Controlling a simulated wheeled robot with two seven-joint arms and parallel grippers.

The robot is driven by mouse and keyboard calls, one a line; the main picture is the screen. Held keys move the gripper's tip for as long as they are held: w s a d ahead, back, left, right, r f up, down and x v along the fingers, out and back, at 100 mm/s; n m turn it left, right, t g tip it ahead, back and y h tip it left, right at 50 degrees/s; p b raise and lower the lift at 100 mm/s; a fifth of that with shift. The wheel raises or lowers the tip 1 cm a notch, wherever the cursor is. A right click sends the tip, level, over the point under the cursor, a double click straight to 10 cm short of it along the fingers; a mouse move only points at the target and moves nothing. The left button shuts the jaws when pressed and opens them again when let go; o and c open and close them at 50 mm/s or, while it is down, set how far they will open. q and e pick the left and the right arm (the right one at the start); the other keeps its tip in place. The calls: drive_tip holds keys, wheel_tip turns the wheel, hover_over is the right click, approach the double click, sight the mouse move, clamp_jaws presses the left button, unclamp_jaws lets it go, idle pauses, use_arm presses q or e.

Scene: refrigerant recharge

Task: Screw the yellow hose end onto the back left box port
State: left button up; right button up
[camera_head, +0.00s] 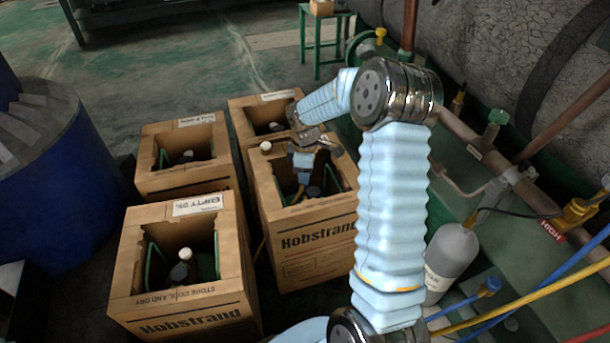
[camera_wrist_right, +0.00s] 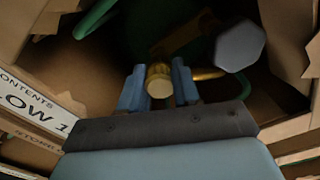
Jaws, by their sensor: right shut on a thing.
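My right gripper (camera_head: 303,178) points down into the open front right box (camera_head: 305,240), partly hidden by its own wrist. In the right wrist view its blue fingers (camera_wrist_right: 158,88) are shut on a round brass fitting (camera_wrist_right: 159,80). A brass stem (camera_wrist_right: 205,73) shows just right of the fitting, near a grey hexagonal knob (camera_wrist_right: 240,45). I cannot tell whether the fitting is the yellow hose's end or whether it is joined to the stem. A short yellow piece (camera_head: 297,197) shows inside this box. The back left box (camera_head: 160,178) stands open with a dark bottle top inside. My left gripper is not in view.
The front left box (camera_head: 135,255) holds a white-capped bottle. Another box (camera_head: 242,125) stands behind the front right one. A blue drum (camera_head: 60,190) is at the left. Yellow (camera_head: 540,303) and blue hoses, a grey cylinder (camera_head: 452,258) and pipes crowd the right.

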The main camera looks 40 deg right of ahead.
drive_tip(key=shift+f+b, duration=0.45)
drive_tip(key=shift+f, duration=0.45)
drive_tip(key=shift+m, duration=1.8)
drive_tip(key=m, duration=0.3)
drive_tip(key=shift+m, duration=0.3)
drive_tip(key=shift+a, duration=0.1)
